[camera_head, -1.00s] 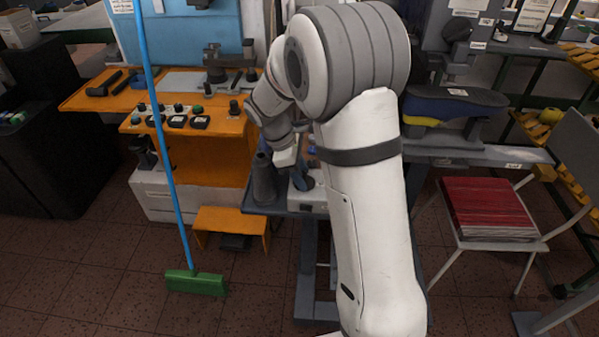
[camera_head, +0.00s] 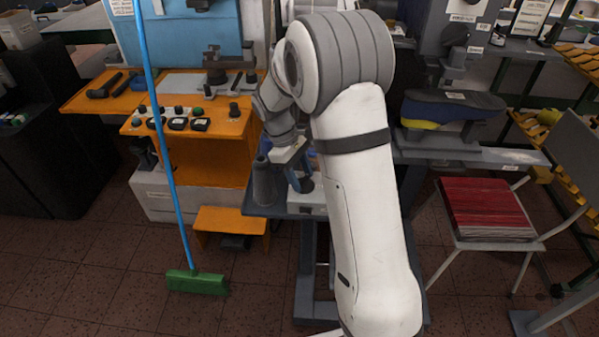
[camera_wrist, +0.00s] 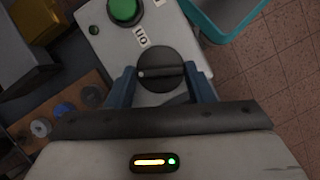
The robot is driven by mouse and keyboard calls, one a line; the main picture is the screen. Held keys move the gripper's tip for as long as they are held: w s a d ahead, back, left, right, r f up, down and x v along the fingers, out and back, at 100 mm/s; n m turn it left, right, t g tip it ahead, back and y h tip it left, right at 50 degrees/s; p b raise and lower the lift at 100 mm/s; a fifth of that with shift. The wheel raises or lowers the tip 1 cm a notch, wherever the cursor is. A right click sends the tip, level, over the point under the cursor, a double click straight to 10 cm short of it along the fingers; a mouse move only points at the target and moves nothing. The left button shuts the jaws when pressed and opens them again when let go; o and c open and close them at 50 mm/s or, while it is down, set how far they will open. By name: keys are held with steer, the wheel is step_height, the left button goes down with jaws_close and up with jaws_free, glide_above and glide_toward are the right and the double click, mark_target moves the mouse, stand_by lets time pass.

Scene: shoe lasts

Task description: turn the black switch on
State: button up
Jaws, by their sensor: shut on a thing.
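The black switch (camera_wrist: 160,70) is a round dark knob with a light mark on its left side. It sits on a pale control box (camera_wrist: 110,45) in the wrist view. My gripper (camera_wrist: 162,82) has its two blue fingers on either side of the knob, shut on it. In the head view my gripper (camera_head: 299,176) is above the grey bench behind my arm, and the switch cannot be made out there.
A green button (camera_wrist: 124,9) and a small dark button (camera_wrist: 94,30) are on the same box. A teal-rimmed tray (camera_wrist: 222,30) lies right of it. In the head view, a grey cylinder (camera_head: 263,183) stands left of my gripper, and an orange machine (camera_head: 190,130) is farther left.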

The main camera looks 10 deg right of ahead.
steer(key=m, duration=0.2)
steer(key=m+y, duration=0.1)
steer(key=m, duration=0.1)
steer(key=m+g+y+p, duration=0.1)
steer(key=m, duration=0.1)
steer(key=shift+w+d+r, duration=0.1)
steer(key=shift+w+d, duration=0.1)
steer(key=shift+d, duration=0.05)
steer(key=m+y, duration=0.1)
steer(key=m, duration=0.2)
steer(key=m+y, duration=0.1)
steer(key=m, duration=0.2)
steer(key=shift+d+m, duration=0.2)
steer(key=shift+m, duration=0.2)
steer(key=shift+y, duration=0.3)
steer(key=o, duration=1)
steer(key=a+v, duration=0.1)
steer(key=v, duration=0.6)
steer(key=shift+w+d+r, duration=0.15)
steer(key=shift+d+r, duration=0.1)
steer(key=shift+d, duration=0.3)
